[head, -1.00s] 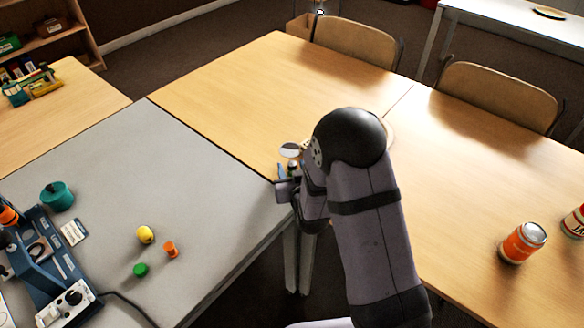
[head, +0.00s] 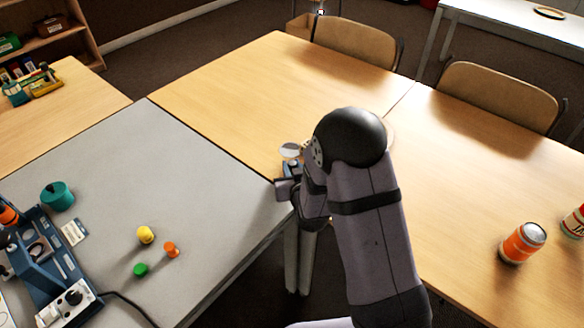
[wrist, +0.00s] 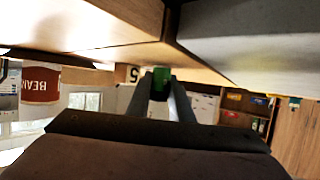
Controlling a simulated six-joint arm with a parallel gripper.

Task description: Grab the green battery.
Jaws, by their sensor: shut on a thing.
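The green battery (wrist: 161,79) shows in the wrist view as a small dark-green piece between the two fingertips. My gripper (wrist: 161,88) is shut on it. In the head view my gripper (head: 291,171) is over the near edge of the wooden table, close to the grey table's right corner. The battery cannot be made out in the head view, where the fingers and arm cover that spot.
On the grey table (head: 200,190) lie a green piece (head: 140,269), an orange piece (head: 171,249), a yellow piece (head: 146,235) and a teal round container (head: 57,196). An orange can (head: 522,243) stands on the right wooden table. The far wooden tabletop is mostly clear.

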